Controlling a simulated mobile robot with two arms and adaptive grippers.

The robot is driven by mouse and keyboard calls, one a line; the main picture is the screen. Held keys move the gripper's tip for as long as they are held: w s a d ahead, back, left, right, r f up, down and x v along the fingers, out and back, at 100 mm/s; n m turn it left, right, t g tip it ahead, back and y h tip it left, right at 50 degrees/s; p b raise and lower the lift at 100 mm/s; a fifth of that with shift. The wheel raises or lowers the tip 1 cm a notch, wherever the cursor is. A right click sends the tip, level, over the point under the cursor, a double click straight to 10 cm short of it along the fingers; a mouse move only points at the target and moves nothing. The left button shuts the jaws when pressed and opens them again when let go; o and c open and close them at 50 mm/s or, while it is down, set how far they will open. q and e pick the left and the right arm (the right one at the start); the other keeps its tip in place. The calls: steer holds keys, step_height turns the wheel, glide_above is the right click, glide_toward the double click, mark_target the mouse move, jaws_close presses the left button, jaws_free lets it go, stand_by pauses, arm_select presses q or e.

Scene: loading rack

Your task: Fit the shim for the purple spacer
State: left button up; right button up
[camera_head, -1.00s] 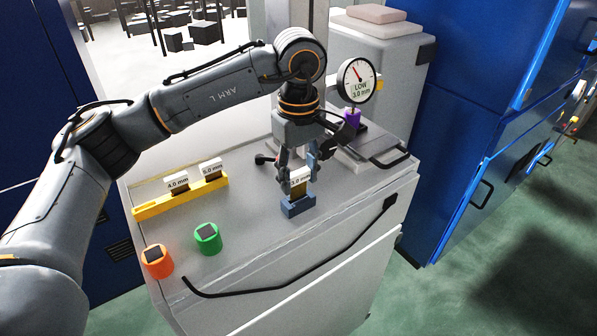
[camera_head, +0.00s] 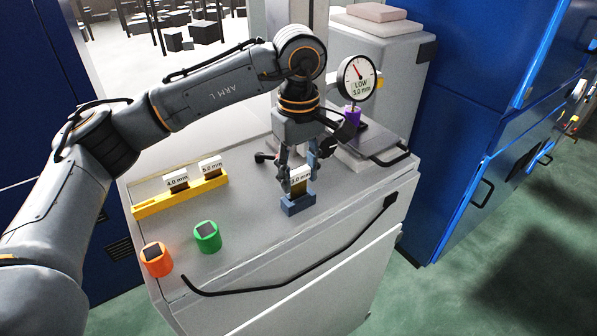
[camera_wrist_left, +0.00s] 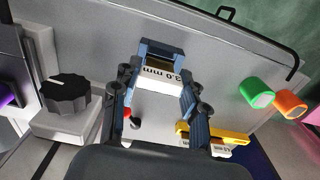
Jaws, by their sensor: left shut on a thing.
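The purple spacer (camera_head: 352,116) stands under a round dial gauge (camera_head: 357,78) that reads "LOW 3.0 mm". A brown shim with a white label (camera_head: 299,175) is upright at the blue holder (camera_head: 298,205); its lower end is at or in the holder, exact depth unclear. The label's first digit is partly hidden. My left gripper (camera_head: 298,170) points down and is shut on this shim. The left wrist view shows the label (camera_wrist_left: 160,76) between the fingers, with the blue holder (camera_wrist_left: 163,50) beyond. My right gripper is out of view.
A yellow rack (camera_head: 150,209) holds shims marked 4.0 mm (camera_head: 177,179) and 5.0 mm (camera_head: 210,164). Orange (camera_head: 156,260) and green (camera_head: 207,237) spacers stand near the front left. A black knob (camera_wrist_left: 66,95) shows in the wrist view. The bench front centre is clear.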

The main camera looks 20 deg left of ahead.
mark_target(298, 171)
arm_select(q)
steer(key=shift+f+b, duration=1.1)
steer(key=shift+f, duration=0.2)
stand_by(0.7)
steer(key=o, duration=1.2)
steer(key=shift+r, duration=0.15)
step_height(298, 171, up, 12)
steer(key=shift+f, duration=0.15)
